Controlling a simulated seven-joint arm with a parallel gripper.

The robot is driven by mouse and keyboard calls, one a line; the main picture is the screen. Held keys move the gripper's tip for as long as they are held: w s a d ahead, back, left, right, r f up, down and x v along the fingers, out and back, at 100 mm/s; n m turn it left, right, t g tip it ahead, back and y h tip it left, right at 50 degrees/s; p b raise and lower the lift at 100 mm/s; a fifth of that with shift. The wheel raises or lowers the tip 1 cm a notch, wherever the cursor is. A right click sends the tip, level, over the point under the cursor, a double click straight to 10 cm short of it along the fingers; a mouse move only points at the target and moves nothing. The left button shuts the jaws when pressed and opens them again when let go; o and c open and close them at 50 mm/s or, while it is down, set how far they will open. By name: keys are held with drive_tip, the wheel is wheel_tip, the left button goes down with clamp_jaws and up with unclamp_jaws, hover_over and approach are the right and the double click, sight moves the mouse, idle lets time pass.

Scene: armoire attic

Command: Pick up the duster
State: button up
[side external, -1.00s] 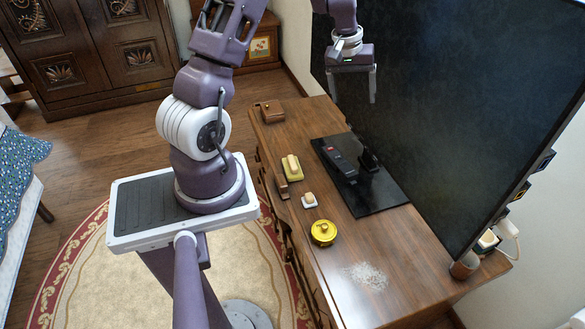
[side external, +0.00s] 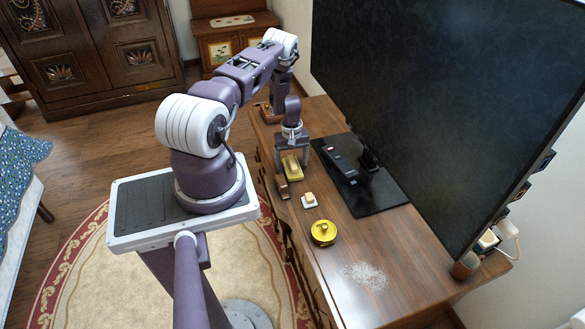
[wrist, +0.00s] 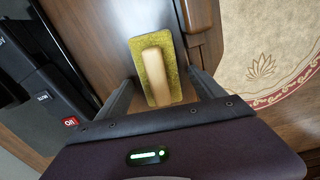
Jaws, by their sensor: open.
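The duster (side external: 291,169) is a yellow-green pad with a pale wooden handle, lying on the wooden dresser top. It also shows in the wrist view (wrist: 154,73), handle up, ahead of my gripper. My gripper (side external: 292,160) is open, pointing down over the duster. In the wrist view its fingers (wrist: 160,85) stand on either side of the duster. I cannot tell whether the fingers touch it.
A black TV stand base (side external: 375,190) with a remote (side external: 341,163) on it lies right of the duster. A brown block (side external: 281,187), a small pale-handled item (side external: 308,200) and a gold round tin (side external: 323,232) are nearer. Grey dust (side external: 364,276) lies on the dresser front.

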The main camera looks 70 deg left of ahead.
sight(292, 160)
drive_tip(key=c, duration=1.5)
wheel_tip(292, 160, up, 10)
drive_tip(key=shift+r, duration=0.1)
